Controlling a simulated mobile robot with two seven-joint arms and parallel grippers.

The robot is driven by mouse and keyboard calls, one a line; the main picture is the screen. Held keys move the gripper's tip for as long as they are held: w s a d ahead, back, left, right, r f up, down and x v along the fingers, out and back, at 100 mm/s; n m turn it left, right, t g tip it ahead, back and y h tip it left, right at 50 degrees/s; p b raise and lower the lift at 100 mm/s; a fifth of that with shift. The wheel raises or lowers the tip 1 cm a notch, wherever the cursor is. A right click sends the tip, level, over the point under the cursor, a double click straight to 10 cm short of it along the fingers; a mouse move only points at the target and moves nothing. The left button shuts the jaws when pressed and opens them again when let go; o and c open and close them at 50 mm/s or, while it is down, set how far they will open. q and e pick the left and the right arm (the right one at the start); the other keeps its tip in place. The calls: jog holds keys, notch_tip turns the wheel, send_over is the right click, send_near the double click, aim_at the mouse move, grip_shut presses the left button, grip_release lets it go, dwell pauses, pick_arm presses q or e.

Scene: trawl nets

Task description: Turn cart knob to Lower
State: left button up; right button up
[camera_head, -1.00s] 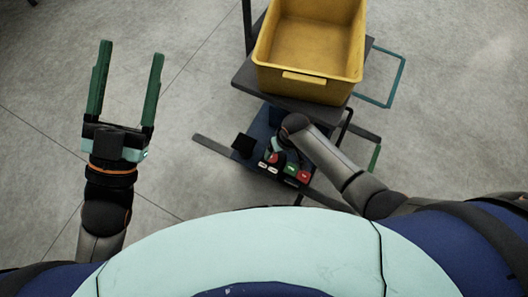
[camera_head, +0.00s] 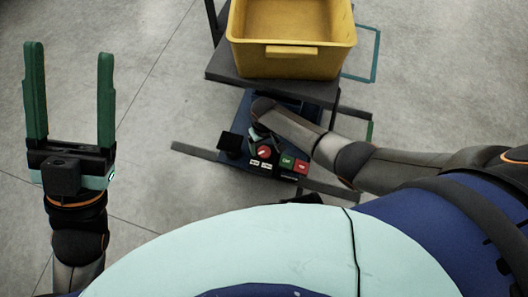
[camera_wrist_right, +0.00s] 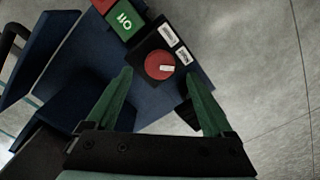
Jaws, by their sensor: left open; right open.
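The cart knob is a round red dial with a pale pointer mark (camera_wrist_right: 159,66) on a black box, with two small white labels (camera_wrist_right: 176,44) beside it. In the head view the red knob (camera_head: 264,150) shows at the cart's control panel, just in front of my right arm. My right gripper (camera_wrist_right: 165,85) is open, with a green finger on either side of the knob's position in the picture; I cannot tell whether they touch it. In the head view my right gripper is mostly hidden by its own arm. My left gripper (camera_head: 70,90) is open and empty over bare floor at the left.
A green button (camera_head: 287,161) and a red button (camera_head: 302,167) sit beside the knob. A yellow bin (camera_head: 291,52) rests on the cart's dark platform (camera_head: 270,86) behind the panel. The floor at left is clear.

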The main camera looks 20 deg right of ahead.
aim_at(264, 151)
pick_arm(q)
jog(key=shift+w+d+f+b, duration=0.1)
jog(key=shift+d+f+b, duration=0.1)
jog(key=shift+f+b, duration=1.2)
pick_arm(e)
jog(key=shift+f+p, duration=0.35)
jog(key=shift+f, duration=1.6)
pick_arm(q)
jog(key=shift+f, duration=0.3)
pick_arm(e)
jog(key=c, duration=1.4)
jog(key=shift+o, duration=0.2)
